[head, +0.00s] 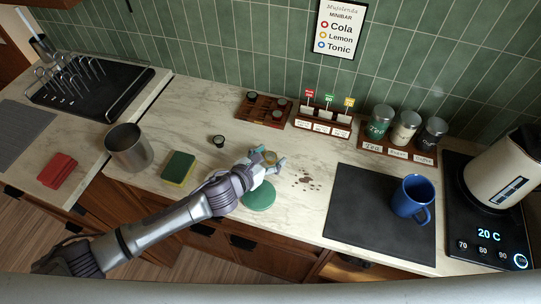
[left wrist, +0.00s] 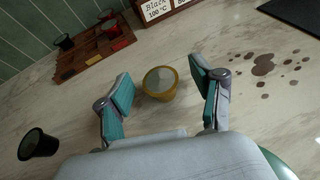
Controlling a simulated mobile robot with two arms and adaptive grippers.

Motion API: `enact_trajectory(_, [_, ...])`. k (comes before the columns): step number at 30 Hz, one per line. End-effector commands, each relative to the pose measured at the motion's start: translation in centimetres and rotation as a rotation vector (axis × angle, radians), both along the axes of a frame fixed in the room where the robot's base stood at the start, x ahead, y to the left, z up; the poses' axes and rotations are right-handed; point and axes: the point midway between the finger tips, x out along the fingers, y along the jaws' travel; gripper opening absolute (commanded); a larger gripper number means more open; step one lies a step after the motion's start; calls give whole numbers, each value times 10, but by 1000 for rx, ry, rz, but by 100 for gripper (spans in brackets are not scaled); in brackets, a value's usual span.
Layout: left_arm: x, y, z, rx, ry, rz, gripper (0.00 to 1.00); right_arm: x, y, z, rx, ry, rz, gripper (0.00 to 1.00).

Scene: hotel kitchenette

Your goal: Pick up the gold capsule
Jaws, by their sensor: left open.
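The gold capsule (left wrist: 160,83) stands on the marble counter between the open fingers of my left gripper (left wrist: 165,92) in the left wrist view. It sits apart from both fingers, a little nearer their tips. In the head view, my left gripper (head: 272,163) comes in from the left, low over the counter, and the gold capsule (head: 270,157) shows partly between its fingers. My right gripper is not in view.
A black capsule (head: 218,141) stands to the left, near a wooden capsule rack (head: 264,110). A green disc (head: 258,196) lies just below the gripper. Brown spills (head: 307,180) lie to the right, before a dark mat (head: 375,222) with a blue mug (head: 411,197). A sponge (head: 178,168) lies left.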

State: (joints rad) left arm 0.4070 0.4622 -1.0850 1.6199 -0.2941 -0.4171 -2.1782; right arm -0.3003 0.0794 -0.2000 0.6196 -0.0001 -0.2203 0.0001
Motion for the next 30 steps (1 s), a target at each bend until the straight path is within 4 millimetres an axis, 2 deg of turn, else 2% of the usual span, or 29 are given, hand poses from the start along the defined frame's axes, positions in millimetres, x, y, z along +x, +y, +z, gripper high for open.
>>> enact_trajectory(3, [7,-5,-3,0,0,1,66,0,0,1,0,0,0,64])
enact_trajectory(10, [8,-6,-4,0,0,0,66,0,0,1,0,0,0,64])
enact_trajectory(11, [8,-6,-4,0,0,0,63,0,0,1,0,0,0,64])
enact_trajectory(18, [8,-6,-4,0,0,0,23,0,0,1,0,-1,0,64])
enact_trajectory(30, [8,-5,-2,1,-1,0,23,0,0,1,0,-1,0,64])
